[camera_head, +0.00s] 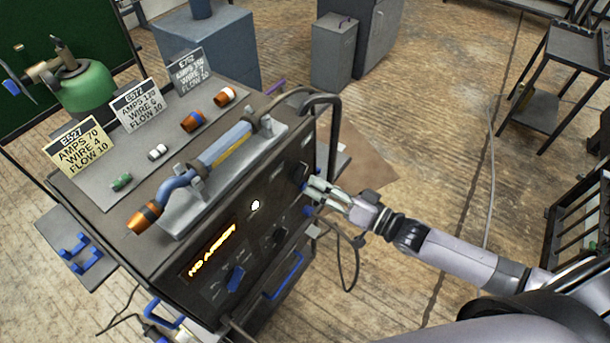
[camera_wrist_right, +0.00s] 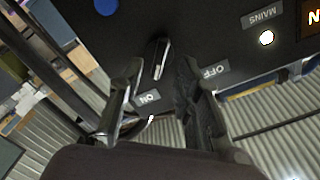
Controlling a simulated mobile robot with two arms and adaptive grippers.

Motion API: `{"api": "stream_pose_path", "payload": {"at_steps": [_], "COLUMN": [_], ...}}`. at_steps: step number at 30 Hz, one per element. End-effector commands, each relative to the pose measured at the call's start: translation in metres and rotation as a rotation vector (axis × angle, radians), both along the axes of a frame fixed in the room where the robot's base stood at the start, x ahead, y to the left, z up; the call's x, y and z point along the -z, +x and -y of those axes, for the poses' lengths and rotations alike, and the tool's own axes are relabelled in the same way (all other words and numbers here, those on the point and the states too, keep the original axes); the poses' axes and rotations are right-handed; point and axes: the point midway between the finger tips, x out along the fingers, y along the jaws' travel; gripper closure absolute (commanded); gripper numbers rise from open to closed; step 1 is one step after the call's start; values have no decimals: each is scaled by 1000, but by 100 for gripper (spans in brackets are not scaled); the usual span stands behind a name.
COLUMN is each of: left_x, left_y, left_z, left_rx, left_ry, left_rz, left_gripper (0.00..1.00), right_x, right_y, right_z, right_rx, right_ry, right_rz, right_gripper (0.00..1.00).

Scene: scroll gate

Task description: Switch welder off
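The welder (camera_head: 180,262) is a dark box with a display reading "NO AMBER"-like orange text, which I cannot read surely. In the right wrist view its panel is upside down, with a black rotary switch (camera_wrist_right: 157,60) between an ON label (camera_wrist_right: 148,98) and an OFF label (camera_wrist_right: 215,72). The MAINS lamp (camera_wrist_right: 266,38) is lit, and it shows white in the head view (camera_head: 255,205). My right gripper (camera_head: 318,188) is at the panel's right end. In the wrist view its fingers (camera_wrist_right: 158,75) stand open on either side of the switch, apparently not clamped on it. My left gripper is not seen.
A torch (camera_head: 215,155) lies in a holder on the welder's top, beside several small nozzles and label cards (camera_head: 78,146). A cable (camera_head: 352,262) hangs below my right gripper. A green gas bottle (camera_head: 82,88) stands at the left. The floor (camera_head: 430,140) to the right is open.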

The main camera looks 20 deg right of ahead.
Motion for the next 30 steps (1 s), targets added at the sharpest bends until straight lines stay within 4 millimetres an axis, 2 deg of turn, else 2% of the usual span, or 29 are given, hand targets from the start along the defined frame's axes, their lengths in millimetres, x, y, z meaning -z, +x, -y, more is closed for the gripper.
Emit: {"api": "stream_pose_path", "payload": {"at_steps": [3,9,20,30], "left_x": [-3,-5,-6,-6], "left_y": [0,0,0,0], "left_z": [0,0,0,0], "left_rx": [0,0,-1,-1], "left_ry": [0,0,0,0], "left_rz": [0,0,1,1], "left_gripper": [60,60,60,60], "right_x": [-2,-1,0,0], "right_y": [18,34,38,38], "right_z": [-14,-27,-30,-30], "right_rx": [0,0,-1,-1], "right_ry": [0,0,0,0], "right_rz": [3,0,-1,-1], "right_gripper": [69,69,69,91]}}
